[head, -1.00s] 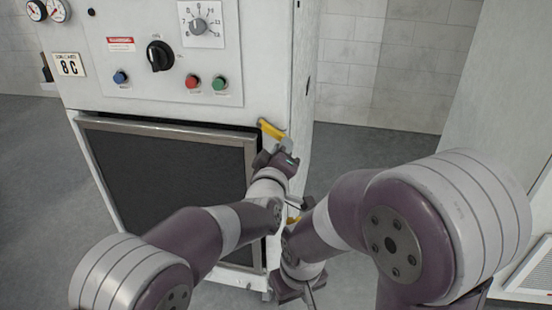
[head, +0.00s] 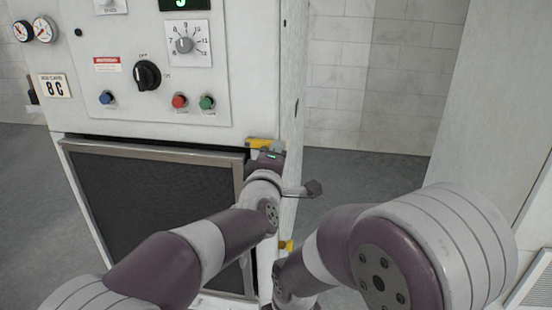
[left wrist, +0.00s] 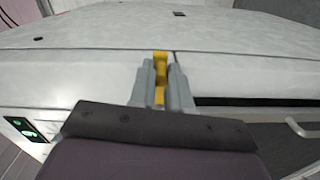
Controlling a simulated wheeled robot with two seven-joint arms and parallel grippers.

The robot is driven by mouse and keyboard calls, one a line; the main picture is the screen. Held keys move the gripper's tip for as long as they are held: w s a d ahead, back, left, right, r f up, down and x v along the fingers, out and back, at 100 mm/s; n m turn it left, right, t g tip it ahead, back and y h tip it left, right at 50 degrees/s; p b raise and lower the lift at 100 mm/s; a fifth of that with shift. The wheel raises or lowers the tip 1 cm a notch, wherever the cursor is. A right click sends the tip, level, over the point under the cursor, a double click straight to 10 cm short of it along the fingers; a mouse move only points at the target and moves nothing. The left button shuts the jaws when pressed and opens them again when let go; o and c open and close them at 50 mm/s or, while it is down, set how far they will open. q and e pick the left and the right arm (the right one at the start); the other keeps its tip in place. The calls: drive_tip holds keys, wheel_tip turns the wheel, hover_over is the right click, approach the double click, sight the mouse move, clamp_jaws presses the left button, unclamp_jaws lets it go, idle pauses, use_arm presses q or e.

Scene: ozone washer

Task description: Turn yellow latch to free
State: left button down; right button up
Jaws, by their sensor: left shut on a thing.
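The upper yellow latch (head: 258,142) sits at the top right corner of the dark-panelled door (head: 150,215). It lies roughly level in the head view, partly hidden by my left gripper. My left gripper (head: 266,153) is at the latch. In the left wrist view, its grey fingers (left wrist: 161,85) are shut around the yellow latch (left wrist: 160,68), one on each side. A second yellow latch (head: 287,245) shows lower on the door's right edge, partly behind my right arm. My right gripper is out of view below the picture.
The control panel (head: 160,70) with knobs and buttons is above the door. Gauges (head: 35,30) are at the upper left. A pale panel (head: 490,110) stands at the right, with open floor (head: 365,180) between it and the cabinet.

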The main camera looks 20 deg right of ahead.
use_arm(q)
drive_tip(key=shift+r, duration=0.1)
drive_tip(key=c, duration=1.1)
unclamp_jaws()
drive_tip(key=b+v, duration=0.4)
drive_tip(key=v, duration=0.8)
drive_tip(key=shift+s+a+b, duration=0.25)
drive_tip(key=shift+b, duration=0.1)
